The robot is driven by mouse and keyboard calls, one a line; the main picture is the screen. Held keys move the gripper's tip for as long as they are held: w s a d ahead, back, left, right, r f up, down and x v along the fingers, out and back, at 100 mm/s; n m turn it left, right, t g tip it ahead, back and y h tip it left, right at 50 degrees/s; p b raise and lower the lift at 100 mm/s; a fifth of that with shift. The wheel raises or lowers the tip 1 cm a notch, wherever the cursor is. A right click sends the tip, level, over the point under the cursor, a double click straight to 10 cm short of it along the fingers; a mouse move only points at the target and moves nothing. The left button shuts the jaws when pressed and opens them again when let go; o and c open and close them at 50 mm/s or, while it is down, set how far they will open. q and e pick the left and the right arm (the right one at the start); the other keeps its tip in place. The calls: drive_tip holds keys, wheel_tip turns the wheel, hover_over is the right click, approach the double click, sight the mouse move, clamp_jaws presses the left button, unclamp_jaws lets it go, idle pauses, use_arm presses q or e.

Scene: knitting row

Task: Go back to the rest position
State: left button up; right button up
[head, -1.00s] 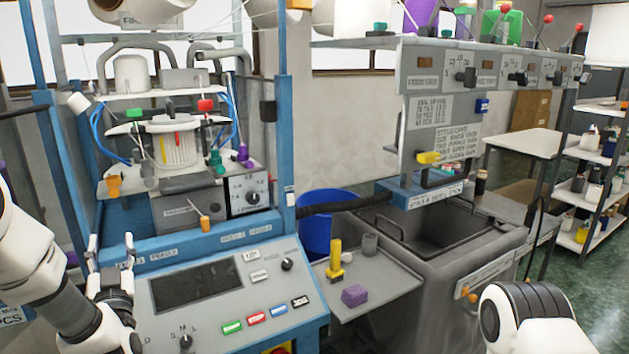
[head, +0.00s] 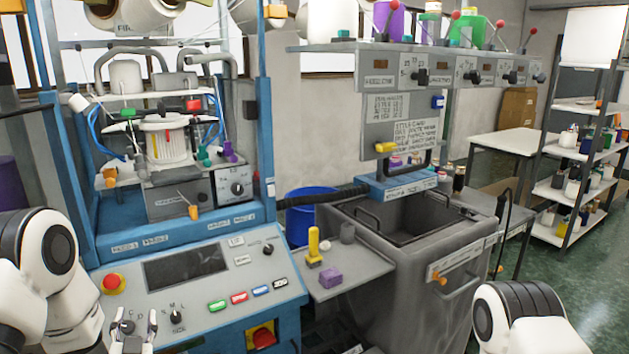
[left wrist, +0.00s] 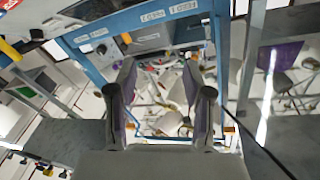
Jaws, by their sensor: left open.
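My left gripper (head: 134,330) is low at the left of the head view, in front of the blue machine's control panel (head: 210,312). Its two fingers point up and stand apart with nothing between them. The left wrist view also shows the gripper (left wrist: 165,80) open and empty, with the blue machine frame beyond it. My right arm shows only as a white and black link at the lower right of the head view. The right gripper is out of view.
A side tray (head: 345,282) holds a yellow-handled tool (head: 313,247) and a purple block (head: 330,278). A grey sink (head: 408,225) stands right of it. A red emergency button (head: 114,282) is near my left arm. Shelves (head: 570,192) stand at the far right, beside open green floor.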

use_arm(q)
drive_tip(key=s+d+f+m+g+h, duration=0.1)
drive_tip(key=s+d+f+g, duration=0.1)
drive_tip(key=s+f, duration=0.35)
drive_tip(key=s+d+f+g+h, duration=0.2)
drive_tip(key=s+f+g, duration=0.1)
drive_tip(key=f, duration=0.6)
drive_tip(key=s+d+f+m+g+h, duration=0.1)
drive_tip(key=s+d+f+g, duration=0.1)
drive_tip(key=s+f, duration=0.35)
drive_tip(key=s+d+f+n+g+h, duration=0.1)
drive_tip(key=s+f+g, duration=0.3)
drive_tip(key=s, duration=0.6)
drive_tip(key=s+d+f+n+g+h, duration=0.1)
drive_tip(key=s+d+f+g, duration=0.2)
drive_tip(key=s, duration=0.7)
wheel_tip(320, 180, down, 2)
drive_tip(key=g, duration=0.3)
drive_tip(key=shift+s+d+n+g+h, duration=0.3)
drive_tip(key=shift+d+g, duration=0.1)
